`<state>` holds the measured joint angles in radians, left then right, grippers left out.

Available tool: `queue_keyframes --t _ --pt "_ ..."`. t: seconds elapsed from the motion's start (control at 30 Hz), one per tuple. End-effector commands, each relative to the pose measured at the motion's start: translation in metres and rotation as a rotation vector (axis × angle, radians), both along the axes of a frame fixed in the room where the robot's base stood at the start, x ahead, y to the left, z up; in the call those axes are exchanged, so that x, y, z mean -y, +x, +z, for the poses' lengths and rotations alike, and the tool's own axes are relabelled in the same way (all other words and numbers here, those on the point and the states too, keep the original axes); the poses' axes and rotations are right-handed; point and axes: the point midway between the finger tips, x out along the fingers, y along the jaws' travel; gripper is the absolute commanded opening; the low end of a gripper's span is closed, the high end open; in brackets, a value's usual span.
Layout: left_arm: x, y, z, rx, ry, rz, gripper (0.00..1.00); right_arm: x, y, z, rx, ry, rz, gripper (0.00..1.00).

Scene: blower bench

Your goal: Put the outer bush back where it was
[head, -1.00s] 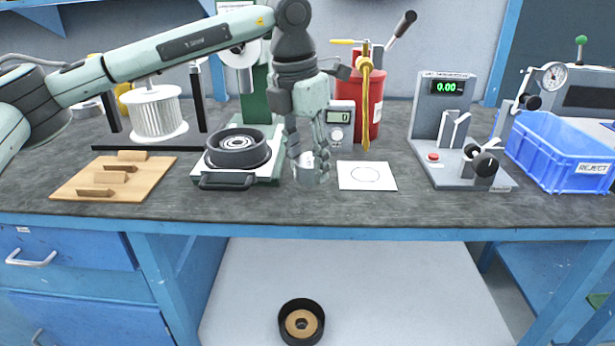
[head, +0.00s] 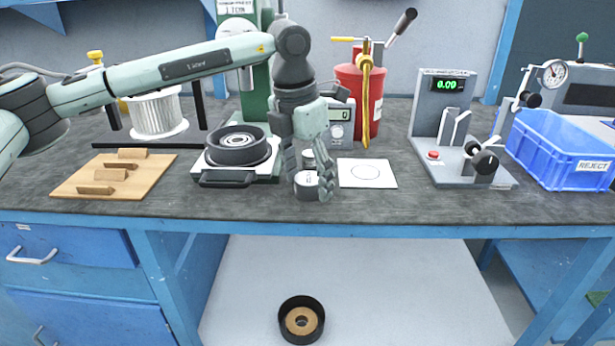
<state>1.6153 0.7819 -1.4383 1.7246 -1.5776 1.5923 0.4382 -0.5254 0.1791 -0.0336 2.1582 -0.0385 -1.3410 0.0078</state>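A small grey cylindrical piece with a light top, which I take to be the outer bush (head: 307,187), sits between the fingers of my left gripper (head: 309,184). The gripper hangs down over the front middle of the bench, and its fingers look closed on the piece. The fingers partly hide it, and whether its base touches the bench is unclear. A small dark grey part (head: 308,157) shows just behind it, between the fingers. My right gripper is not in view.
A black ring part (head: 235,150) sits on a plate device to the left. A white card with a circle (head: 367,173) lies to the right. Further right are a gauge stand (head: 440,112) and a blue reject bin (head: 565,158). A wooden block board (head: 80,188) lies far left.

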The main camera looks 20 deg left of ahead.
Motion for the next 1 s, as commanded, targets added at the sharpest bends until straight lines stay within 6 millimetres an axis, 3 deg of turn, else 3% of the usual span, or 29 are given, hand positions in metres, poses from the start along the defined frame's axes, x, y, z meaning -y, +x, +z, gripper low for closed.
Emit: queue_keyframes --t 0.23,0.27,0.4,0.7,1.0 --pt "0.000 0.000 0.004 0.000 0.000 0.000 0.62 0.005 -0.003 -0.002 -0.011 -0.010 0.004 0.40" --pt "0.000 0.000 0.006 0.002 -0.001 0.000 0.62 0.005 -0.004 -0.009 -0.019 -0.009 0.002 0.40" --pt "-0.001 -0.003 0.030 0.004 -0.002 -0.001 0.62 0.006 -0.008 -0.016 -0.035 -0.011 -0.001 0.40" --pt "-0.006 -0.011 0.093 0.003 -0.001 0.000 0.62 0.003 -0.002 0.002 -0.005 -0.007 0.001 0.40" --pt "-0.008 -0.016 0.121 -0.001 0.001 -0.001 0.62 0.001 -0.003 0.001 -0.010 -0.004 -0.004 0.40"
